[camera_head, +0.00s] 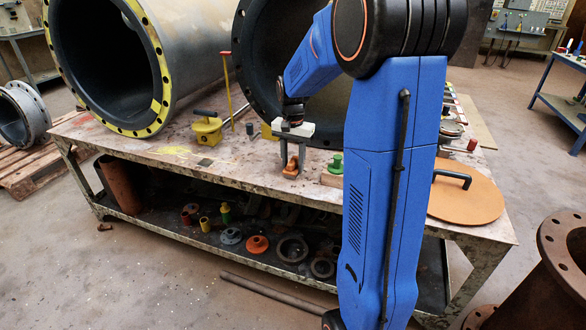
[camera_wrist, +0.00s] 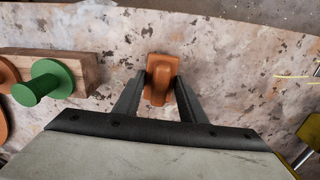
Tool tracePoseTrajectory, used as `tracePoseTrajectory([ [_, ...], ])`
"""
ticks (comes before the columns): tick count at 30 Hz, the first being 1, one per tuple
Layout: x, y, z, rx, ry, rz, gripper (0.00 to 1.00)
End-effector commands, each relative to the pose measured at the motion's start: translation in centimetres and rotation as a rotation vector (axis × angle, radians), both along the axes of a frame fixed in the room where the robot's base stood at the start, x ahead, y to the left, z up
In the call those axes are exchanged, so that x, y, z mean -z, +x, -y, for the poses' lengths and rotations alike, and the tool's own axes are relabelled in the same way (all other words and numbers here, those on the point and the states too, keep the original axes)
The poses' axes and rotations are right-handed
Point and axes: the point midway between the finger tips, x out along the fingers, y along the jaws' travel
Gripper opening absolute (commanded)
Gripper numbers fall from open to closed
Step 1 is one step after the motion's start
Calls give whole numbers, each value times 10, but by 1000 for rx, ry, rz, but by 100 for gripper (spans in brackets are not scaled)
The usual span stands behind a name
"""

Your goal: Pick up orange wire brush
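The orange wire brush (camera_wrist: 161,74) shows in the wrist view as an orange block-like piece on the worn tabletop, between the two dark fingertips of my gripper (camera_wrist: 159,84). In the head view the orange brush (camera_head: 291,168) is on the table near its front edge, with my gripper (camera_head: 291,154) pointing down over it. The fingers stand apart, one on each side of the brush. A small gap seems to show at its left side in the wrist view; contact on the right is unclear. Any bristles are hidden.
A green knobbed piece (camera_wrist: 43,82) on a wooden block (camera_wrist: 82,72) stands close to the left in the wrist view. An orange disc with handle (camera_head: 468,200) lies right.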

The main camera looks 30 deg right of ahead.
Motion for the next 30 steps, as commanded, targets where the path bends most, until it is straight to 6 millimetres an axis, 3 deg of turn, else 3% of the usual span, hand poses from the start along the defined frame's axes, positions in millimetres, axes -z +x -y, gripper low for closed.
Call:
tracePoseTrajectory([
  [1,0,0,0,0,0,0,24],
  [3,0,0,0,0,0,0,14],
  [14,-9,1,0,0,-1,2,14],
  [30,-92,0,0,0,0,1,14],
])
